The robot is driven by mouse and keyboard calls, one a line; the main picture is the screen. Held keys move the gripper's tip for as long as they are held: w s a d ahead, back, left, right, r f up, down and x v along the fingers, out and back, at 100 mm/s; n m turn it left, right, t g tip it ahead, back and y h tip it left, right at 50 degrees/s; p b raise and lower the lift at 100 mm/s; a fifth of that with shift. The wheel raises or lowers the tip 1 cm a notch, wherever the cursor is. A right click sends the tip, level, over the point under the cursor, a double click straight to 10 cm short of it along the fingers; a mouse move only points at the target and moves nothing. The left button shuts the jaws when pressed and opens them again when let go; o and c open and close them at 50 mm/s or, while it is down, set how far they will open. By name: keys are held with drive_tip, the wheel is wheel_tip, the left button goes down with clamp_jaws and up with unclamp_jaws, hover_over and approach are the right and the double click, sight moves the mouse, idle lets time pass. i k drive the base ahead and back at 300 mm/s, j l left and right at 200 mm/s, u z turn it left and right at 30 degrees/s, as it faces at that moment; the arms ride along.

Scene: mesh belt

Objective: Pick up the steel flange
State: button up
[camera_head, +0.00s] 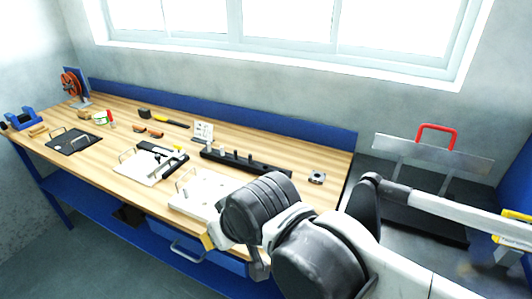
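A small grey metal piece with a round dark centre (316,178) lies on the right end of the wooden workbench; it looks like the steel flange. It stands apart from other objects, with bare wood around it. My arm's dark and white links fill the lower right of the view, in front of the bench. No gripper fingers can be made out.
The workbench top (109,168) has a blue back edge. A dark rail with pegs (246,162) lies left of the metal piece. White (151,167) and black (73,140) handled plates lie farther left. A red-handled metal panel (433,152) stands right of the bench.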

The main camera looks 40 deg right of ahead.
sight(318, 177)
drive_tip(key=z, duration=1.5)
